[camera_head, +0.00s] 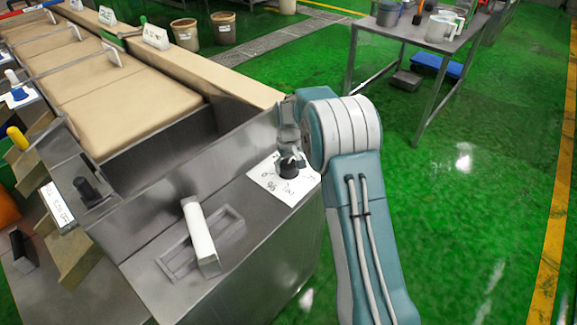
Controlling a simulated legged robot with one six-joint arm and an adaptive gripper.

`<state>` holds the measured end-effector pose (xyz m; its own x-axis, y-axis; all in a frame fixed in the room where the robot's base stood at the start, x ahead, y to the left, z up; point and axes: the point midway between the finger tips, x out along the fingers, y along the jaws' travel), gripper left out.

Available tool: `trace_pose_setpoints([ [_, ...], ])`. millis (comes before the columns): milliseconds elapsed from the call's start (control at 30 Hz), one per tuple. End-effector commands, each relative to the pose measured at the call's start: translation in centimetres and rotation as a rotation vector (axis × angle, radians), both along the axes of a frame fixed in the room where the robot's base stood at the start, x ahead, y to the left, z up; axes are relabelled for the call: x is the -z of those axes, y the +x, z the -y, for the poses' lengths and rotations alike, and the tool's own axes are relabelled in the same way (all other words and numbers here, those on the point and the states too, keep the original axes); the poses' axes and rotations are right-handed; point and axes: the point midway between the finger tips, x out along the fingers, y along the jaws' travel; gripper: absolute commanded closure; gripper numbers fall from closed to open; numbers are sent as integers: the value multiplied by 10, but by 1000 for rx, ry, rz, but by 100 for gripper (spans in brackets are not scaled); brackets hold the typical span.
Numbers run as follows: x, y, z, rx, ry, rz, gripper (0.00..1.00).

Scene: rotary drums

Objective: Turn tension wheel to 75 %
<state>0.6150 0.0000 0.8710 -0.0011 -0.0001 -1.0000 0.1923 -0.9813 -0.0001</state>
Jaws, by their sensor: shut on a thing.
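The tension wheel (289,170) is a small black knob on a white paper label (277,192) with handwritten marks, on the metal top of the machine. Which mark the knob points at is too small to read. My gripper (290,158) is directly above the knob, pointing down, with its fingers shut on it. My teal and grey arm covers part of the view to the right, and the gripper hides part of the knob and label.
A black lever (88,190) and a yellow-handled lever (17,137) are farther left. A metal table (425,32) stands back right. The green floor at right is clear.

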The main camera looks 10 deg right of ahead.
Motion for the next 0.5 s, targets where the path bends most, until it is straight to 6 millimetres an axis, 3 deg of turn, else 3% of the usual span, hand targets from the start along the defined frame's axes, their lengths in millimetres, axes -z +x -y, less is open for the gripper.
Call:
trace_pose_setpoints([
  [500,0,2,-1,490,2,6,65],
])
